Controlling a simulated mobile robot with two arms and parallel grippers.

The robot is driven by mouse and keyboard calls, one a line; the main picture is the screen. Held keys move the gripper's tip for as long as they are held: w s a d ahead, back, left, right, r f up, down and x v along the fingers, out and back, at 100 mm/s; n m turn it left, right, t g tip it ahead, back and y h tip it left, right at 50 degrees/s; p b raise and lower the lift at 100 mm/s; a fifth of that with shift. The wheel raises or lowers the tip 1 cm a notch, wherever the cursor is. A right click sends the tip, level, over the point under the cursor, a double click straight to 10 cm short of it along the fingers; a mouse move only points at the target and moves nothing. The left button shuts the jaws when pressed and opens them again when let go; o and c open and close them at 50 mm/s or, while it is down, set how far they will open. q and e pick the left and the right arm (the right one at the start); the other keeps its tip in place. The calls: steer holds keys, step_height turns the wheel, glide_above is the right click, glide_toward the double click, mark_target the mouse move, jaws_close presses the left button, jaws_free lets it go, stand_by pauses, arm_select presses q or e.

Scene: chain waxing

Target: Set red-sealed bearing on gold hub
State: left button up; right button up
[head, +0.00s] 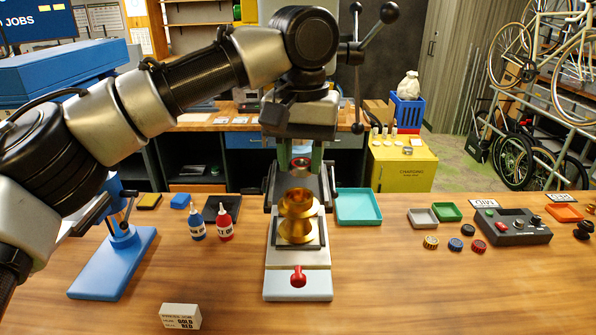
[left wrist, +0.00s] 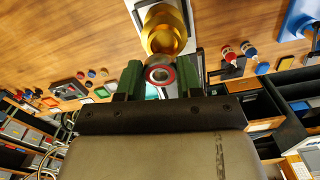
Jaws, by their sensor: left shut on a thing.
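The gold hub (head: 298,220) stands upright on the press base (head: 298,285) at the middle of the bench. It also shows in the left wrist view (left wrist: 165,32). My left gripper (head: 300,160) is shut on the red-sealed bearing (head: 300,164), a small ring with a red face and a metal bore. In the left wrist view the bearing (left wrist: 160,75) sits between the green fingers of the gripper (left wrist: 160,80), close to the hub's end. In the head view the bearing appears behind and above the hub; the exact gap is hard to tell. My right gripper is not in view.
A teal tray (head: 358,206) lies right of the press. Red and blue bottles (head: 224,222) and a blue stand (head: 112,262) are on the left. A control box (head: 512,227) and several small ribbed pieces (head: 455,244) lie right. The front right bench is clear.

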mark_target(298, 161)
arm_select(q)
steer(key=shift+w+a+f, duration=0.25)
steer(key=shift+w+f, duration=0.05)
steer(key=shift+f, duration=0.15)
step_height(298, 161, down, 3)
steer(key=shift+f+p, duration=0.1)
steer(key=shift+p, duration=0.65)
steer(key=shift+f, duration=0.2)
steer(key=o, duration=0.9)
steer(key=shift+r+b, duration=0.3)
steer(key=shift+r, duration=0.15)
step_height(298, 161, up, 10)
steer(key=shift+d+f+b, duration=0.1)
steer(key=shift+b, duration=0.65)
steer(key=shift+r, duration=0.7)
